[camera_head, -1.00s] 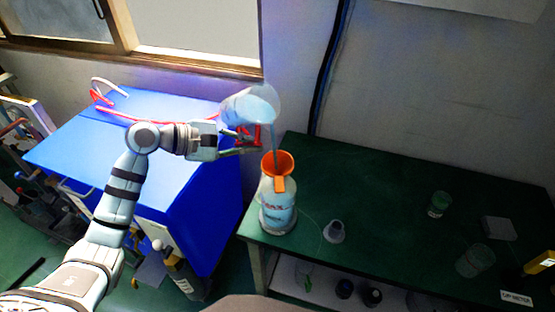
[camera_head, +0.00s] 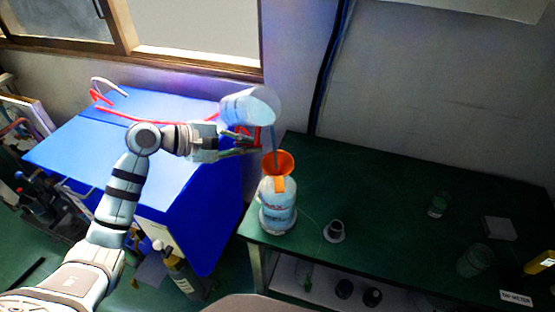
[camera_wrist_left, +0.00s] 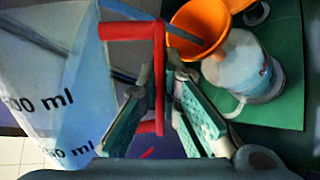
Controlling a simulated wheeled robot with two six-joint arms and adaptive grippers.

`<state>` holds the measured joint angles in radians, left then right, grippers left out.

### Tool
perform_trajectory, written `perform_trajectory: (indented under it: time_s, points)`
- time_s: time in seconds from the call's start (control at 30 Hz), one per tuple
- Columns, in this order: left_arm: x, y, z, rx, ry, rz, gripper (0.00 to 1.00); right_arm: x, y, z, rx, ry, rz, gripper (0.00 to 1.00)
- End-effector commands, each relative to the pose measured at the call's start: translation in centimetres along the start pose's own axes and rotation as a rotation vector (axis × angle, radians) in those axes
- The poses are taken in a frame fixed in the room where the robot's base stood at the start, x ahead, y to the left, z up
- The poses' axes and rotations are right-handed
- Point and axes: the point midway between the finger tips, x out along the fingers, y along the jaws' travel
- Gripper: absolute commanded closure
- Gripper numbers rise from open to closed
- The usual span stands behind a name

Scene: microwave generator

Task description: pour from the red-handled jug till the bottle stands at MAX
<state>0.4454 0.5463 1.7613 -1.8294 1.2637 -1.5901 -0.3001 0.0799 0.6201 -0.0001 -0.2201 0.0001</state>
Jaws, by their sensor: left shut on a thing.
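The red-handled jug (camera_head: 250,106) is a clear jug with pale blue liquid, tilted far over above the funnel. My left gripper (camera_head: 252,146) is shut on its red handle, which also shows between the fingers in the left wrist view (camera_wrist_left: 159,75). A thin blue stream falls from the jug into the orange funnel (camera_head: 279,163). The funnel sits in the neck of the bottle (camera_head: 277,205), which stands upright at the left end of the green table. The bottle holds pale blue liquid; its level against the MAX mark is too small to read. My right gripper is not in view.
The green table (camera_head: 385,190) carries a small grey-capped item (camera_head: 334,231), a green-topped jar (camera_head: 438,205), a clear beaker (camera_head: 475,260) and a yellow meter (camera_head: 541,262). A blue cabinet (camera_head: 120,150) stands left of the table. The table's middle is clear.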

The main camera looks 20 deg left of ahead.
Motion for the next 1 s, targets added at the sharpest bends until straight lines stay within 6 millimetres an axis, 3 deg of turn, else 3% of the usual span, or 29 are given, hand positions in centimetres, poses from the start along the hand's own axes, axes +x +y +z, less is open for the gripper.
perform_trajectory:
  time_s: [1.0]
  points:
    - [0.05,-0.03,-0.38,0.049,0.026,0.002,1.0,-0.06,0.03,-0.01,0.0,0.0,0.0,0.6]
